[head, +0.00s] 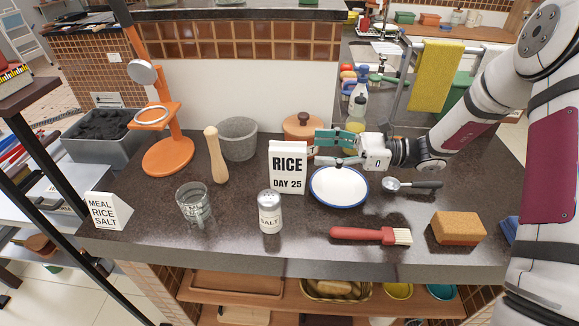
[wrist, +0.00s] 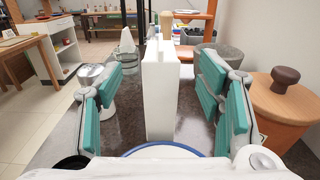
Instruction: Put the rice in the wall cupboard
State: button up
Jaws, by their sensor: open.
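The rice (head: 288,168) is a white upright box with black "RICE DAY 25" lettering, standing on the dark counter. In the wrist view the rice (wrist: 160,92) shows its narrow side, upright between my finger pads and apart from both. My gripper (head: 324,148) is just right of the rice in the head view, level with its upper part and above the blue-rimmed plate. Its teal-padded fingers are spread wide and empty, and they also show in the wrist view (wrist: 165,100). I cannot make out a wall cupboard in either view.
The blue-rimmed plate (head: 339,187) lies below my gripper. A salt shaker (head: 269,213), a glass (head: 194,205), a pestle (head: 216,155), a grey mortar (head: 238,139) and a lidded orange pot (head: 303,126) stand around the rice. A brush (head: 370,235) and a sponge (head: 458,228) lie front right.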

aim_at(288, 142)
jog(key=shift+w+a+r+p, duration=0.15)
jog(key=shift+a+p, duration=0.2)
jog(key=shift+a, duration=1.8)
jog(key=shift+w+a+r+p, duration=0.1)
jog(key=shift+a+p, duration=0.25)
jog(key=shift+a, duration=1.75)
grip_shut()
